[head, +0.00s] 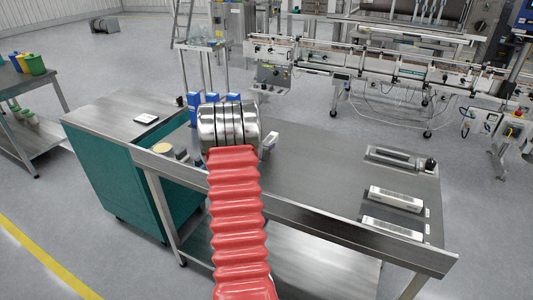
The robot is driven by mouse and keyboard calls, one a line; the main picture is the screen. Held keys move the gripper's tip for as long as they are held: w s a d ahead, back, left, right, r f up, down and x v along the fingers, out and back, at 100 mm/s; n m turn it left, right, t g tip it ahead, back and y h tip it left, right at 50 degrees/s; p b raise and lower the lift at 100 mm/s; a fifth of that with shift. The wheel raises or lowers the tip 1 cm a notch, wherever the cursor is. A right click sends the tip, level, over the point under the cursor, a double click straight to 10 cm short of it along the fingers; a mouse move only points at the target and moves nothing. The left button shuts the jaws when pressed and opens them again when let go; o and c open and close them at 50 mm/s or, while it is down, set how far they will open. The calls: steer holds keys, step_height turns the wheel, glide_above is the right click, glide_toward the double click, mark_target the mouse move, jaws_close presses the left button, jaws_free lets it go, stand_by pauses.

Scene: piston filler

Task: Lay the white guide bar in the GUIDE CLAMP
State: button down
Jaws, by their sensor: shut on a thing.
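My red arm reaches over the steel workbench (320,170), and its metal wrist hides the fingers of my gripper (230,125). A short pale end of what looks like the white guide bar (270,140) shows just right of the wrist. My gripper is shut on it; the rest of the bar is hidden. At the bench's back right is a shallow metal fixture with a grey bar-shaped part and a black knob, which looks like the guide clamp (400,158). My gripper is well to its left. No label is readable.
Two trays with pale blocks (395,198) (392,229) lie at the bench's right. Blue boxes (195,103) stand behind the wrist, and a tan round item (163,149) and small grey items lie left of it. The middle of the bench is clear. A raised rim (310,220) runs along the near edge.

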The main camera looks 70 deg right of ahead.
steer(key=shift+f, duration=1.85)
steer(key=shift+f, duration=0.1)
steer(key=c, duration=1.4)
jaws_free()
steer(key=shift+a+r, duration=0.15)
steer(key=shift+r, duration=0.05)
steer(key=v, duration=1.1)
steer(key=shift+a+r, duration=0.15)
steer(key=shift+a, duration=0.1)
